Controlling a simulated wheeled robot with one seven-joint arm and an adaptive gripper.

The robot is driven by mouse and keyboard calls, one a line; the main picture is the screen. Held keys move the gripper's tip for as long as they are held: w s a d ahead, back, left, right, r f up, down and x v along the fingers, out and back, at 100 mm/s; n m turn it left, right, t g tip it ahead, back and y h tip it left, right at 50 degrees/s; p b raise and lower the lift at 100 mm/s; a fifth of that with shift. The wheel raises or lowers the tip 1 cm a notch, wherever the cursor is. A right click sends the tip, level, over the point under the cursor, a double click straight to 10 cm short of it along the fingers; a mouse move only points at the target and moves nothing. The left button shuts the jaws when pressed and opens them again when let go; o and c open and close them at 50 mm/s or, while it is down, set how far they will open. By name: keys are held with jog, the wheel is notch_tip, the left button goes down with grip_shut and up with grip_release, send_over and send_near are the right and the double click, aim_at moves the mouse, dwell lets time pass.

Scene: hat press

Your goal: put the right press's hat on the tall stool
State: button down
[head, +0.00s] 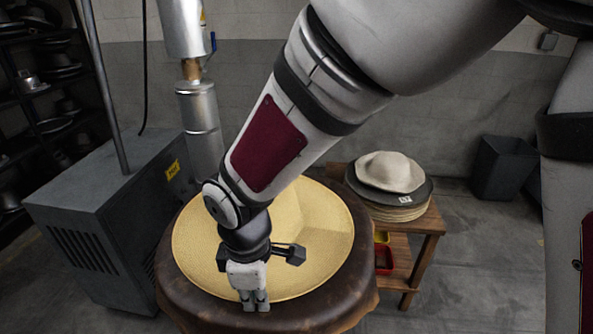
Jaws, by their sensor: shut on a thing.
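A wide yellow woven straw hat (325,232) lies in the head view on a round stool with a brown leather-like top (172,285). The stool's top shows as a dark ring around the hat, and its legs are out of sight. My gripper (256,304) points down at the hat's near edge and is shut on its rim. I cannot tell whether the hat rests fully on the stool top. No press is clearly recognisable in this view.
A wooden side table (425,228) at right holds a pale hat (390,171) atop a stack of round pieces, with a red bin (383,260) below. A grey machine cabinet (100,220) stands close at left. A dark bin (500,168) stands by the back wall. Floor at lower right is clear.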

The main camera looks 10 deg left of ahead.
jog(key=shift+w+a+f, duration=0.1)
jog(key=shift+w+a, duration=0.1)
jog(key=shift+w, duration=0.5)
jog(key=shift+f, duration=1.85)
jog(key=c, duration=1.7)
grip_release()
